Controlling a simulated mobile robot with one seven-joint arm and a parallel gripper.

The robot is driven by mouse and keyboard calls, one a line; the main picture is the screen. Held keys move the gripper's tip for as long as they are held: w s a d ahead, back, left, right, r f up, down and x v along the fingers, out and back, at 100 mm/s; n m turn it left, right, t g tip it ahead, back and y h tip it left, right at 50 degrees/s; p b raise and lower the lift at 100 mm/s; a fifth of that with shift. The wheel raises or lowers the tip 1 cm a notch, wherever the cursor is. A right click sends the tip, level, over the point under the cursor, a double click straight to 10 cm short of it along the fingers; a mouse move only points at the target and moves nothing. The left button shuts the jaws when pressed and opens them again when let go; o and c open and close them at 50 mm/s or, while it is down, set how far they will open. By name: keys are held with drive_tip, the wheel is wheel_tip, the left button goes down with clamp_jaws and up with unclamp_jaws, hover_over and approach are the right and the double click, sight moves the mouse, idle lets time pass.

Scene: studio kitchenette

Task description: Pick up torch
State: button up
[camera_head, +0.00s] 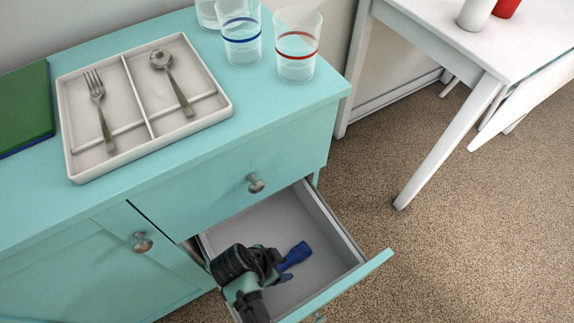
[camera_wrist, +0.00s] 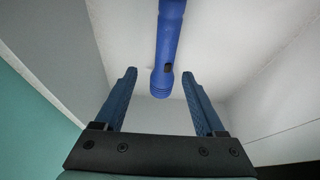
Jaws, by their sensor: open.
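The blue torch (camera_head: 295,256) lies in the open lower drawer (camera_head: 346,243) of the teal cabinet, partly hidden behind my gripper in the head view. In the wrist view the torch (camera_wrist: 166,45) runs from the top edge down to its end near the middle. My gripper (camera_wrist: 159,75) is open there, one finger on each side of the torch's near end. No contact between fingers and torch shows. In the head view my gripper (camera_head: 272,268) reaches down over the drawer, left of the torch.
On the cabinet top are a divided tray (camera_head: 150,142) with a fork (camera_head: 100,105) and a spoon (camera_head: 172,80), glasses (camera_head: 296,48), and a green book (camera_head: 22,105). A closed drawer (camera_head: 225,187) sits above the open one. A white table (camera_head: 480,45) stands at right. Carpet between is clear.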

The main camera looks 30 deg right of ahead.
sight(286, 261)
drive_tip(key=b+x, duration=0.1)
drive_tip(key=x, duration=0.2)
drive_tip(key=b+x, duration=0.1)
drive_tip(key=x, duration=0.1)
drive_tip(key=shift+w+d+r+b, duration=0.1)
drive_tip(key=shift+w+d+b, duration=0.05)
drive_tip(key=shift+w+b, duration=0.2)
drive_tip(key=shift+r, duration=0.1)
drive_tip(key=shift+c, duration=0.2)
clamp_jaws()
